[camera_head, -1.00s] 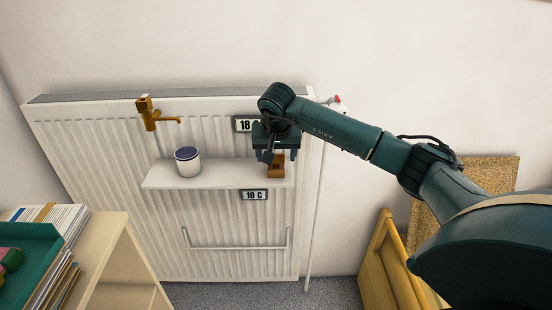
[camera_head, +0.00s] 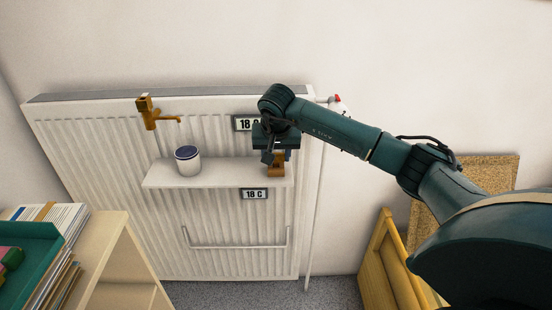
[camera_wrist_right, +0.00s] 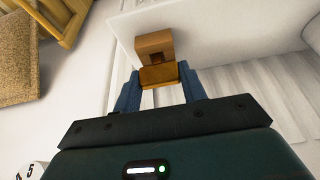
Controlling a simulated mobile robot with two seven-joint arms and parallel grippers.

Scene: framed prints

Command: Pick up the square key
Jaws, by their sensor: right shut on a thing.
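The square key, a small brown-orange blocky piece, sits at the right end of the white shelf (camera_head: 220,174) in the head view (camera_head: 276,170). In the right wrist view, the key (camera_wrist_right: 154,43) lies between the two blue fingers. My right gripper (camera_head: 276,157) reaches it from above and is shut on it. In the wrist view, the right gripper (camera_wrist_right: 158,77) has a finger on each side of the key. The head view does not show clearly whether the key still touches the shelf. My left gripper is not in view.
A white cup with a dark top (camera_head: 188,160) stands on the shelf to the left. The ribbed radiator (camera_head: 110,160) stands behind. An 18 C label (camera_head: 254,194) hangs below the shelf. A yellow wooden frame (camera_head: 385,265) is at lower right.

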